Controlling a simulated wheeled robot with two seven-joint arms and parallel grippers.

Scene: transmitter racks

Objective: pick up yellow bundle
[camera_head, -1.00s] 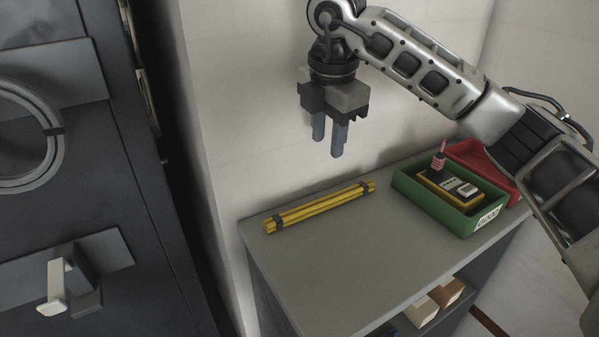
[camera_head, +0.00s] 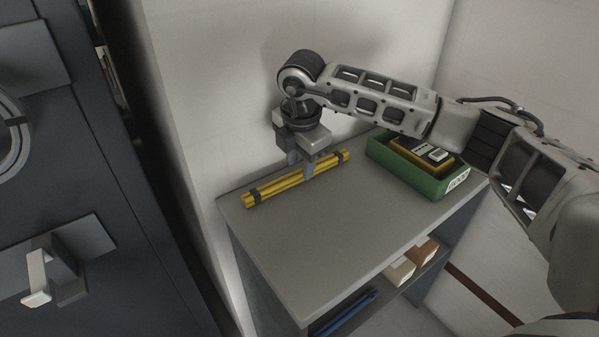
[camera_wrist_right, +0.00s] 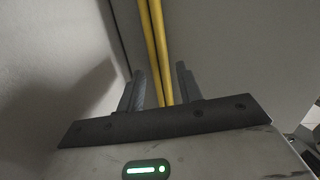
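The yellow bundle (camera_head: 290,183) is a set of long thin yellow rods with a dark band near each end. It lies on the grey cabinet top, close to the wall. My right gripper (camera_head: 300,168) points down at the middle of the bundle. In the right wrist view the yellow bundle (camera_wrist_right: 156,50) runs between the two fingers of my right gripper (camera_wrist_right: 160,88). The fingers are apart, with a gap visible on each side of the rods. My left gripper is not in view.
A green bin (camera_head: 376,150) holding a yellow and black device (camera_head: 424,152) stands on the cabinet top (camera_head: 330,230) to the right. Small boxes (camera_head: 401,270) sit on the shelf below. A dark cabinet door with a handle (camera_head: 40,278) is at the left. The front of the top is clear.

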